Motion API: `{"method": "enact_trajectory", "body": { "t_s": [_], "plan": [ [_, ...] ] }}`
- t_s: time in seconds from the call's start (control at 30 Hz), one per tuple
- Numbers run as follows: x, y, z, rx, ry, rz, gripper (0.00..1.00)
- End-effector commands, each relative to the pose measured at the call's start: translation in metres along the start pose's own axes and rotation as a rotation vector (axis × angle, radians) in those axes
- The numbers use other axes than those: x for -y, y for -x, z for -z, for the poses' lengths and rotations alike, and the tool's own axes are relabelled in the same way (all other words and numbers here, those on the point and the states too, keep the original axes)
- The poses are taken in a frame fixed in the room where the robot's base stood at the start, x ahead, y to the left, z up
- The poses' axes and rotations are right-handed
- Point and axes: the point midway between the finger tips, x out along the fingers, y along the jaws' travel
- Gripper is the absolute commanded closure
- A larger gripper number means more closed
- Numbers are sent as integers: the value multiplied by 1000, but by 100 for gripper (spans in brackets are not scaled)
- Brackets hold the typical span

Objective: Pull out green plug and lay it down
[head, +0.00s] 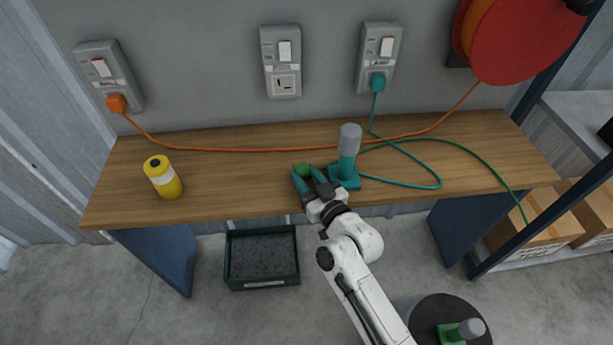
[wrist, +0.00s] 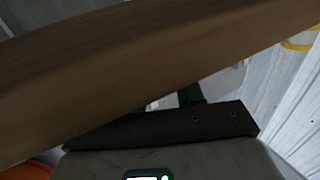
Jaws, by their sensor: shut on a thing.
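The green plug (head: 303,168) is at the fingertips of my gripper (head: 307,172), over the front middle of the wooden bench (head: 230,185). My gripper is shut on it. Whether the plug touches the bench top I cannot tell. The middle wall socket (head: 284,84) has no plug in it. A green cable (head: 475,158) runs from behind the teal stand to the right and down off the bench. The wrist view shows mostly the bench edge (wrist: 130,80); the plug is not clearly visible there.
A teal stand with a grey top (head: 347,160) is close right of my gripper. An orange plug (head: 117,103) and a teal plug (head: 377,81) sit in the outer sockets. A yellow can (head: 163,178) stands left. A dark crate (head: 262,258) is on the floor. The bench's left middle is clear.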

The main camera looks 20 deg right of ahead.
Motion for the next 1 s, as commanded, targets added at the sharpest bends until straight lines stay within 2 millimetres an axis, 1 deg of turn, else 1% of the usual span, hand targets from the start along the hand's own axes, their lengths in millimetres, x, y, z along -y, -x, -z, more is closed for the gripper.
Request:
{"method": "enact_trajectory", "body": {
  "t_s": [0.03,0.1,0.43,0.47,0.7,0.77,1.0],
  "plan": [
    [0,0,-5,-1,0,0,100],
    [0,0,-6,-1,0,0,100],
    [0,0,-7,-1,0,0,100],
    [0,0,-7,-1,0,0,61],
    [0,0,-7,-1,0,0,38],
    [0,0,-7,-1,0,0,33],
    [0,1,-7,0,0,0,33]
  ]
}}
